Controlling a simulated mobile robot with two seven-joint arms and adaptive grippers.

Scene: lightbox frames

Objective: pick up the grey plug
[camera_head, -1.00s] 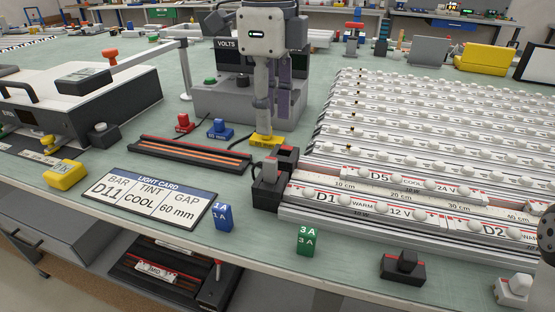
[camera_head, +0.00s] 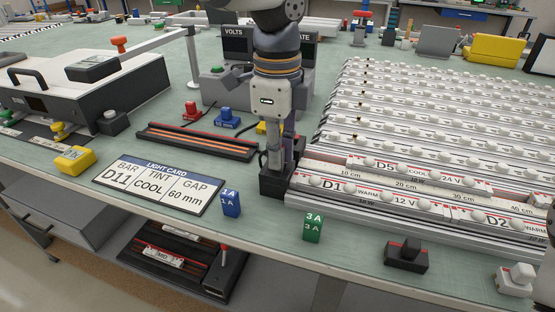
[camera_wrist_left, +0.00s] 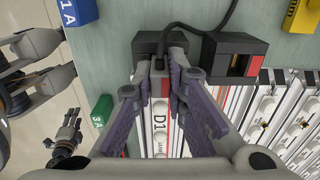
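The grey plug (camera_wrist_left: 159,66) shows in the left wrist view as a small grey body at a black block (camera_wrist_left: 146,44), by the end of the D1 light bar (camera_wrist_left: 160,121). My left gripper (camera_wrist_left: 161,60) points down over it, with one finger on each side. The fingers look spread, with the plug between them; I see no clear contact. In the head view my left gripper (camera_head: 276,163) stands at the black block (camera_head: 273,187) and hides most of the plug. My right gripper is not clearly seen.
Close by are a second black block (camera_wrist_left: 234,55) with a cable, blue (camera_head: 231,203) and green (camera_head: 313,228) blocks, and the light card (camera_head: 158,187). Rows of light bars (camera_head: 430,120) fill the right. The slotted black rail (camera_head: 195,143) lies to the left.

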